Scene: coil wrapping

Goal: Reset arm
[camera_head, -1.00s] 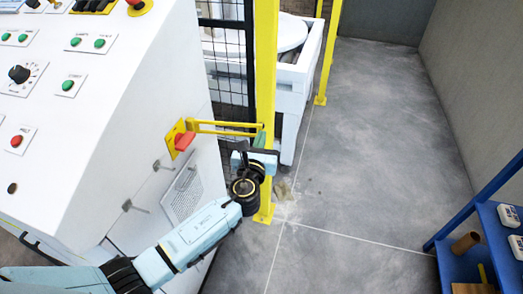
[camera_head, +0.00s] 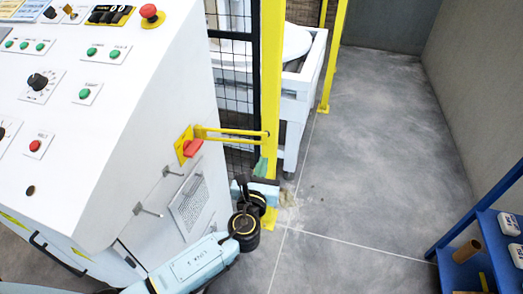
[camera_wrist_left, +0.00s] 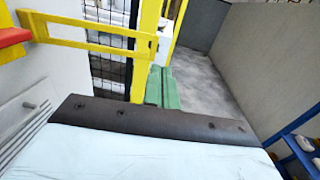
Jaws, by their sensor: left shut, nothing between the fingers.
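My left gripper (camera_head: 262,168) is in front of the yellow post, just below the yellow bracket. Its green fingertips are together, with nothing between them; they also show in the left wrist view (camera_wrist_left: 162,88). My left arm comes in from the bottom left and runs along the side of the white control cabinet (camera_head: 140,130). My right gripper is in neither view.
A yellow bracket (camera_head: 232,132) with a red handle (camera_head: 193,147) juts from the cabinet toward the yellow post (camera_head: 272,80). A black mesh fence (camera_head: 234,95) stands behind. A blue shelf (camera_head: 447,268) is at right. Grey floor between is clear.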

